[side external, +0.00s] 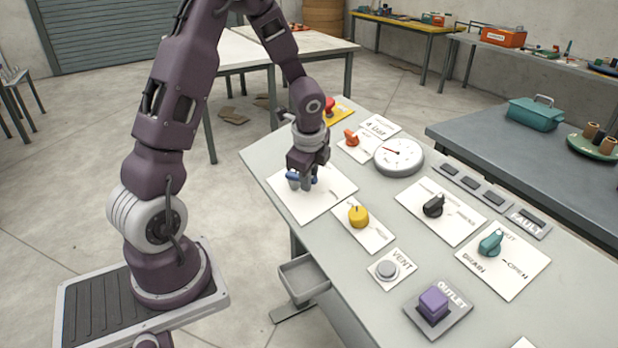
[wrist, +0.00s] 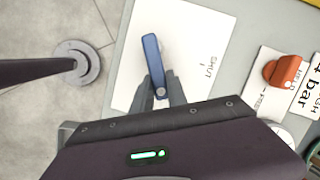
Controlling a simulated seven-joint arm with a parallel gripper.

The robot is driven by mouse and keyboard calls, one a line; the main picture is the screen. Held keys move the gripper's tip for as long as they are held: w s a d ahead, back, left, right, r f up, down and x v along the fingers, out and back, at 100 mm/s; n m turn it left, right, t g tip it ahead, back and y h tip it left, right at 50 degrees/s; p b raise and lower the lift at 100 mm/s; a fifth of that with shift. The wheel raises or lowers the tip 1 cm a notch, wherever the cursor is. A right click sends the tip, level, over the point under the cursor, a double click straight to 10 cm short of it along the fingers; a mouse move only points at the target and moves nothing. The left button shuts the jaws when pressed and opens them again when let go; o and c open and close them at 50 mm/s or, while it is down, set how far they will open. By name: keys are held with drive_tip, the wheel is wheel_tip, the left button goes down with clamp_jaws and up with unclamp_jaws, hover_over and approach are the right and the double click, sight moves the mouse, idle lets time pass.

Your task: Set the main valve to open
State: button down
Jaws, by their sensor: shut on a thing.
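The main valve is a blue lever handle (wrist: 153,62) on a large white plate (wrist: 190,30). The lever lies lengthwise up the wrist view, tilted slightly left at its far end. The word SHUT is printed on the plate to its right. My gripper (wrist: 162,88) is shut on the lever near its lower end, one finger on each side. In the side external view my gripper (side external: 302,181) is down at the white plate (side external: 312,208), and it hides much of the blue lever (side external: 292,175). Other lettering on the plate is hidden or unreadable.
Around the plate on the grey bench stand an orange knob (side external: 351,136), a round gauge (side external: 399,156), a yellow knob (side external: 358,215), a black selector (side external: 433,206), a teal handle (side external: 490,242), a grey vent button (side external: 386,269) and a purple outlet button (side external: 434,304).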

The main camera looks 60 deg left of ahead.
drive_tip(key=c, duration=1.3)
unclamp_jaws()
drive_tip(key=v, duration=0.7)
drive_tip(key=shift+r, duration=0.1)
drive_tip(key=s+d+r+n+t+h, duration=0.1)
drive_tip(key=s+d+r+n, duration=0.3)
drive_tip(key=s+d, duration=0.2)
drive_tip(key=s+d+r+n+t+h, duration=0.1)
drive_tip(key=s+d+r+n, duration=0.2)
drive_tip(key=s+d, duration=0.3)
drive_tip(key=s+d+r+n+t+h, duration=0.1)
drive_tip(key=s+d+r+n, duration=0.3)
drive_tip(key=s+d+r, duration=0.1)
drive_tip(key=shift+s+d+n+t, duration=0.3)
drive_tip(key=shift+s+d+t, duration=0.1)
drive_tip(key=shift+s+d, duration=0.15)
